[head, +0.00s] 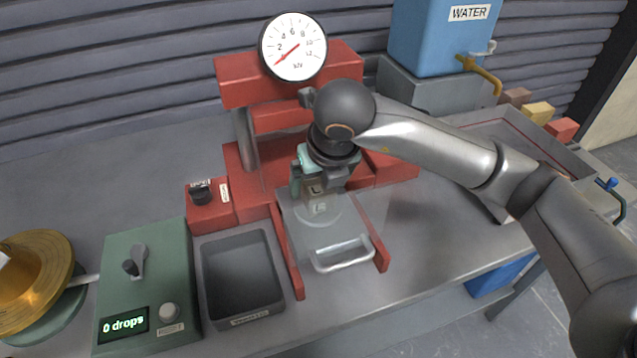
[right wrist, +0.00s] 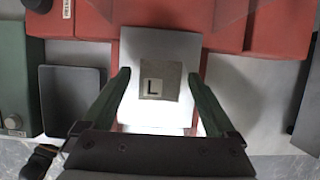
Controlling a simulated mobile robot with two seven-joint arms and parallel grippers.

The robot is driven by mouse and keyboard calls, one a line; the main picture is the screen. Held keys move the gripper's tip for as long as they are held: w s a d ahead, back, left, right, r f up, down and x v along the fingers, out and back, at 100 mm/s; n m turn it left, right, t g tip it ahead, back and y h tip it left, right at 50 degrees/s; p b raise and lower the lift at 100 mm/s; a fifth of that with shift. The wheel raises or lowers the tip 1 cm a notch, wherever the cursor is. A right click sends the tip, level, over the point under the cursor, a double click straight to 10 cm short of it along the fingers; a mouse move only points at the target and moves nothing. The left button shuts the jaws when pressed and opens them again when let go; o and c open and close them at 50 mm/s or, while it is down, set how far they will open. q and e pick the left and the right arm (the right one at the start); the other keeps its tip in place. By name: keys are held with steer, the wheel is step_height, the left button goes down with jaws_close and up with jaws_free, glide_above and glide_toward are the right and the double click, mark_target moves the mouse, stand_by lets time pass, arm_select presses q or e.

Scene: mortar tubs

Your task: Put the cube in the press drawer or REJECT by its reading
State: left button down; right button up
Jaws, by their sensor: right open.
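The grey cube (right wrist: 160,80) with an "L" tag lies on the pale plate of the press drawer (right wrist: 160,45). In the head view the cube (head: 318,203) shows below my right gripper (head: 314,190), toward the back of the pulled-out drawer (head: 342,252). In the right wrist view my right gripper (right wrist: 159,74) is open, with one green finger on each side of the cube and a gap at both sides. The grey bin (head: 240,275) left of the drawer is empty; its front label is too small to read. My left gripper is not in view.
The red press (head: 240,80) carries a round gauge (head: 293,47), its needle below 2. A green box (head: 145,290) reads "0 drops". A brass pan (head: 35,265) stands far left. A blue WATER tank (head: 440,35) and coloured blocks (head: 540,112) are at back right.

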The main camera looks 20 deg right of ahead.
steer(key=v, duration=1.1)
steer(key=shift+s, duration=0.1)
stand_by(0.7)
